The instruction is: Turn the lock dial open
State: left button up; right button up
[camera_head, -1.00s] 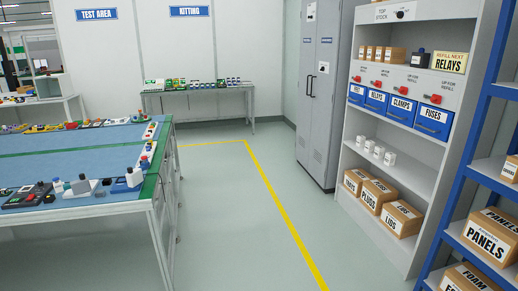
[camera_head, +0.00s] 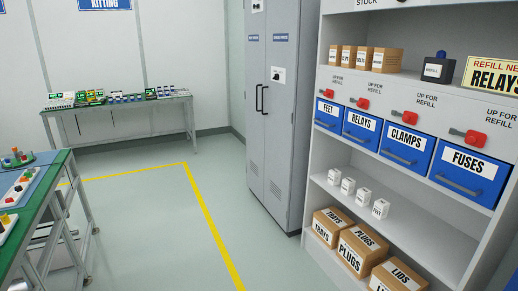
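A small dark dial or knob on a white plate (camera_head: 277,75) sits on the door of the tall grey cabinet (camera_head: 280,130), in the head view. The plate is beside the two dark vertical door handles (camera_head: 262,98). The cabinet doors look shut. The dial's marks are too small to read, so I cannot tell its setting. Another panel, lettered "STOCK" (camera_head: 367,3), is cut off by the top edge above the shelf unit, and any knob on it is mostly hidden. Neither of my grippers is in view.
A grey shelf unit (camera_head: 312,160) on the right holds blue bins (camera_head: 403,147), red levers (camera_head: 410,118) and cardboard boxes (camera_head: 362,250). A workbench (camera_head: 60,185) is at the left, a side table (camera_head: 118,105) at the back. The floor (camera_head: 150,235) between is clear, with a yellow line (camera_head: 212,225).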

aim_at(310, 10)
jog(key=i, duration=0.6)
jog(key=i+j+z, duration=0.15)
jog(key=i, duration=1.1)
